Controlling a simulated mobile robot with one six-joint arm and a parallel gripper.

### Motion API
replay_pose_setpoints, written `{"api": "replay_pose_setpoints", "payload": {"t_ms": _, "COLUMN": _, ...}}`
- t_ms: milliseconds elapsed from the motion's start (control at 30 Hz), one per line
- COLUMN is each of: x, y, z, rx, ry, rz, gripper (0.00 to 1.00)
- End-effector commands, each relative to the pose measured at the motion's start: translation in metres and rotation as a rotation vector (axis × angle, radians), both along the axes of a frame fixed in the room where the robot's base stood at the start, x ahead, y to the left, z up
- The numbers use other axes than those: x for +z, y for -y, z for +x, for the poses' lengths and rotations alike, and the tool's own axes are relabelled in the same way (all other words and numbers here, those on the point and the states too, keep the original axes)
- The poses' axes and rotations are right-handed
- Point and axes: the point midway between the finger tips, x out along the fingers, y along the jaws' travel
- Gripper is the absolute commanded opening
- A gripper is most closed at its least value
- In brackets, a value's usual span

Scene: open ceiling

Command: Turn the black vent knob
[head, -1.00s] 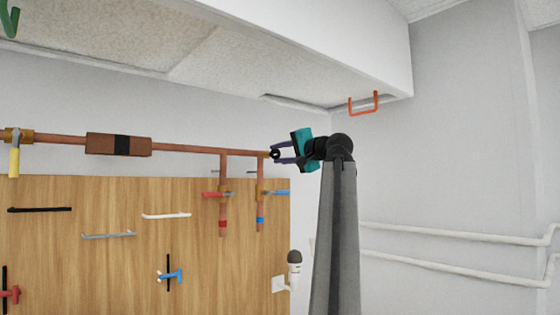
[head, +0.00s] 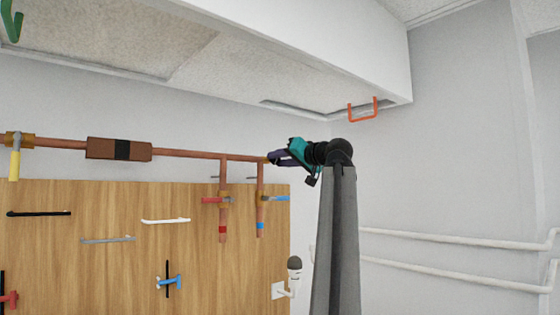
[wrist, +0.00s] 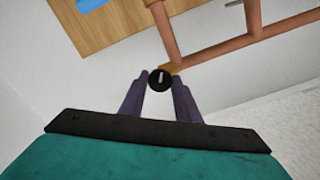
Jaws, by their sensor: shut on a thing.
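The black vent knob (wrist: 160,80) is a small round black knob with a pale mark, at the end of a copper pipe. It sits between the two purple fingertips of my gripper (wrist: 160,86) in the wrist view, and the fingers are shut on it. In the head view my gripper (head: 274,157) is at the right end of the horizontal copper pipe, above the wooden panel's right edge. There the fingers hide the knob.
The copper pipe (head: 190,154) runs left along the wall, with vertical branches carrying a red-handled valve (head: 215,200) and a blue-handled valve (head: 274,198). The wooden panel (head: 110,270) holds several handles. The white ceiling box (head: 365,45) hangs overhead, with an orange handle (head: 362,119) below it.

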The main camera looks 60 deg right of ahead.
Motion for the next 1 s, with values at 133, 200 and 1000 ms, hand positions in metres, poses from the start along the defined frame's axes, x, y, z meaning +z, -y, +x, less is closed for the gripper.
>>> {"api": "replay_pose_setpoints", "payload": {"t_ms": 133, "x": -0.0016, "y": 0.0001, "z": -0.0001, "rx": 0.001, "ry": -0.006, "rz": -0.009, "gripper": 0.07}}
{"api": "replay_pose_setpoints", "payload": {"t_ms": 200, "x": -0.0017, "y": 0.0001, "z": 0.0000, "rx": 0.001, "ry": -0.006, "rz": -0.009, "gripper": 0.07}}
{"api": "replay_pose_setpoints", "payload": {"t_ms": 1000, "x": -0.0011, "y": -0.0019, "z": -0.0055, "rx": -0.001, "ry": -0.003, "rz": -0.008, "gripper": 0.48}}
